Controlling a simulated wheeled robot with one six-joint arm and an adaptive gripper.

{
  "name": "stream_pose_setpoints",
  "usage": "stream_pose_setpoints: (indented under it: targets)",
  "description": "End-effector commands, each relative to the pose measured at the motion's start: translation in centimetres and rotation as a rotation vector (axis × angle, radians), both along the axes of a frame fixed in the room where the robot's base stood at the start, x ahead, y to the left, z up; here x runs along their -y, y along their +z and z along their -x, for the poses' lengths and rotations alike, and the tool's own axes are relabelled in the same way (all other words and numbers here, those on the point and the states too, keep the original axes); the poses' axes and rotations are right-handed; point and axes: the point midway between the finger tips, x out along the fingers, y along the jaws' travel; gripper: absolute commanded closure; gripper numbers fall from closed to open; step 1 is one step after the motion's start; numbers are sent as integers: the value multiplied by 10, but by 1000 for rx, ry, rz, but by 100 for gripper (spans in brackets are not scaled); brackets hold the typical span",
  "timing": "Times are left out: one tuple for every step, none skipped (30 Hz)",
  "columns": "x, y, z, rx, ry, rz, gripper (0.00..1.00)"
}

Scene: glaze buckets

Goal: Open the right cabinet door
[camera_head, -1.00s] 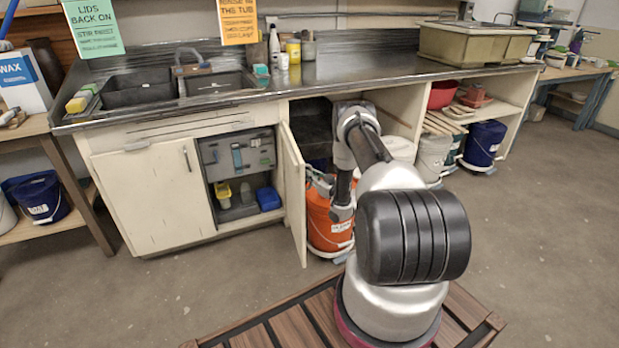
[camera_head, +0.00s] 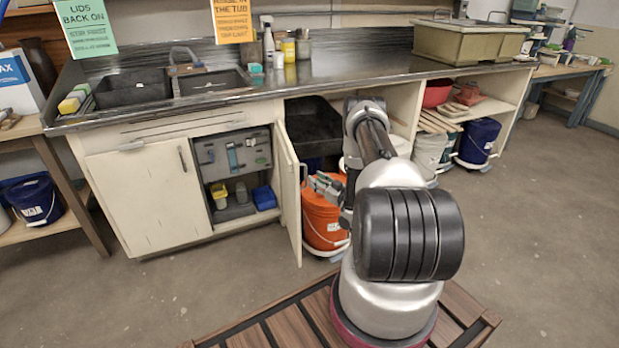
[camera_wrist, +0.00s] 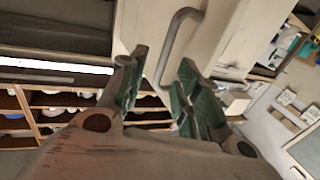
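The right cabinet door (camera_head: 288,190) is a cream panel standing open, swung out from the sink cabinet and seen nearly edge-on in the head view. Inside the cabinet, a grey panel and small containers show. My gripper (camera_head: 326,186) is just right of this door, in front of the orange bucket, partly hidden by my arm. In the wrist view my gripper (camera_wrist: 160,82) is open, with green-padded fingers apart. A grey bar handle (camera_wrist: 172,42) on a cream panel lies between and just beyond the fingertips; I cannot tell whether they touch it.
The left cabinet door (camera_head: 150,195) is shut. An orange bucket (camera_head: 322,222) stands right of the open door, close to my arm. White and blue buckets (camera_head: 479,141) stand under the counter farther right. The floor in front of the left door is clear.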

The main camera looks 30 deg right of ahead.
Motion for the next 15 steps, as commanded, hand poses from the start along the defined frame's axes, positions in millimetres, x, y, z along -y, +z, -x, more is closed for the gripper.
stream_pose_setpoints:
  targets:
    - [4, 0, 12, -2, -3, -1, 67]
    - [5, 0, 18, -2, -3, -2, 67]
    - [6, 0, 25, -1, -2, -2, 67]
    - [7, 0, 30, -1, -2, -1, 67]
    - [8, 0, 34, -1, -2, -1, 67]
    - [8, -1, 39, -1, -1, -1, 67]
    - [9, 0, 43, -1, -1, -1, 67]
    - [9, 0, 45, -1, -1, 0, 67]
    - [10, 0, 48, 0, -1, 1, 67]
    - [10, 0, 49, 0, 0, 0, 67]
    - [10, 0, 51, 0, 1, 0, 67]
    - [10, 0, 52, 1, 1, 0, 67]
    - [10, 0, 52, 1, 1, 0, 67]
    - [9, 0, 52, 1, 2, 0, 67]
    - [9, 0, 52, 1, 2, 0, 67]
